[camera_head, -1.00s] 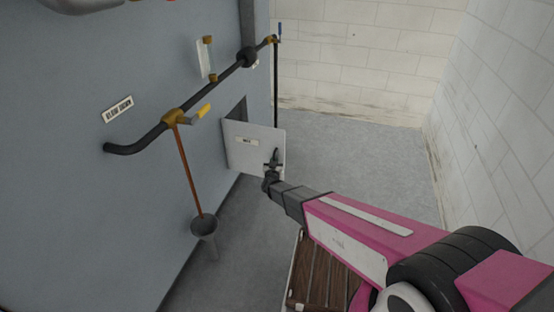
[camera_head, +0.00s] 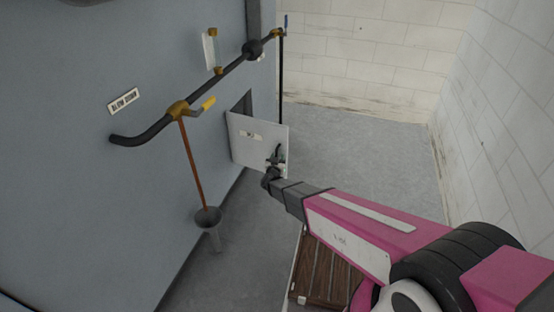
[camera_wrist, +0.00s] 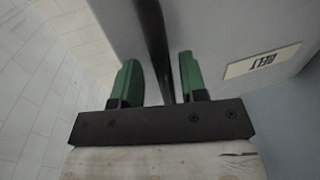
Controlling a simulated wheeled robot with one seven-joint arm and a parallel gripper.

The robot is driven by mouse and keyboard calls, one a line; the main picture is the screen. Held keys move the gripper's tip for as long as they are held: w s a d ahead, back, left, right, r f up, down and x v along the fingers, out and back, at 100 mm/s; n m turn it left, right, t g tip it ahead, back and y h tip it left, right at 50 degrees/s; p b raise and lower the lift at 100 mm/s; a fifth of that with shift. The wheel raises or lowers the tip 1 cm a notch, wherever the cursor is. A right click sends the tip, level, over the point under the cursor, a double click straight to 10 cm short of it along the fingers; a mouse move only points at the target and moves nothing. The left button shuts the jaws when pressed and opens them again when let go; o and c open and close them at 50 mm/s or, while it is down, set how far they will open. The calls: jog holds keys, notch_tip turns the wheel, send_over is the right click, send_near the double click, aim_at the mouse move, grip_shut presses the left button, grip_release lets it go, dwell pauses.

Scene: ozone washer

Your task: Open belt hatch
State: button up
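The belt hatch (camera_head: 246,140) is a light grey square panel with a small label. It stands swung out from the blue-grey wall, and part of a dark opening (camera_head: 241,106) shows behind it. My gripper (camera_head: 275,157) is at the hatch's lower right, by its free edge. In the wrist view the hatch panel (camera_wrist: 215,35) fills the upper right, with its label reading "BELT". There the two green fingers of my gripper (camera_wrist: 160,85) stand apart on either side of a dark bar (camera_wrist: 156,40), apparently the handle. A gap shows beside the bar, so the fingers look open around it.
A dark pipe (camera_head: 228,75) with brass valves runs along the wall above the hatch. A copper drain tube (camera_head: 190,160) drops into a grey funnel (camera_head: 208,217). A wooden slatted surface (camera_head: 325,275) is below my arm. Grey floor (camera_head: 360,150) beyond the hatch is clear.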

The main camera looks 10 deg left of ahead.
jog(key=shift+a, duration=0.1)
jog(key=s, duration=1)
jog(key=shift+s+d, duration=0.4)
jog(key=shift+d, duration=0.05)
